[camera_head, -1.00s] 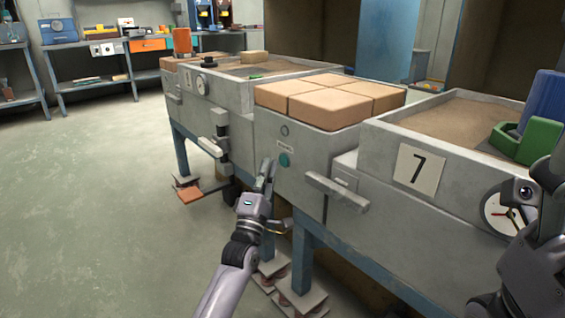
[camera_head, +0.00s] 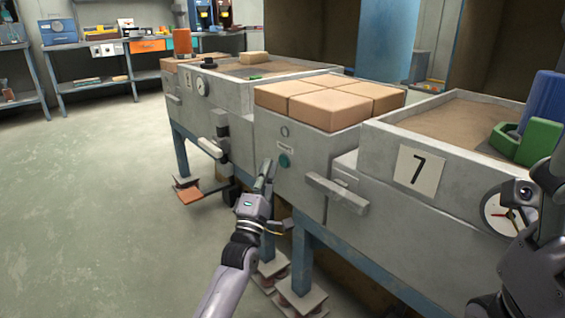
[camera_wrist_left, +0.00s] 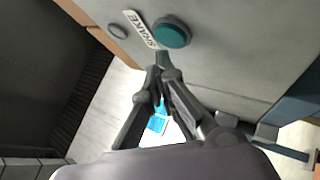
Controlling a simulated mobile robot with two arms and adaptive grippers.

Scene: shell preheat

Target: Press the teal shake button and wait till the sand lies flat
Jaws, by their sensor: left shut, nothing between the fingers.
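The round teal shake button (camera_head: 284,160) is on the grey front panel under the tan blocks. In the left wrist view the button (camera_wrist_left: 173,33) stands beside a label reading SHAKE. My left gripper (camera_head: 267,165) is shut and empty, its tips just left of the button in the head view. In the left wrist view the fingertips (camera_wrist_left: 162,62) are just below the button; I cannot tell if they touch it. Sand (camera_head: 450,125) lies in the bin marked 7 and looks mostly level. My right arm shows at the right edge; its jaws are unclear.
Tan blocks (camera_head: 330,98) sit on the middle unit. A grey handle (camera_head: 337,190) sticks out right of the button. A green part (camera_head: 535,140) and a blue part (camera_head: 545,100) are at the right bin. A second sand bin (camera_head: 270,70) is farther back. The floor at left is clear.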

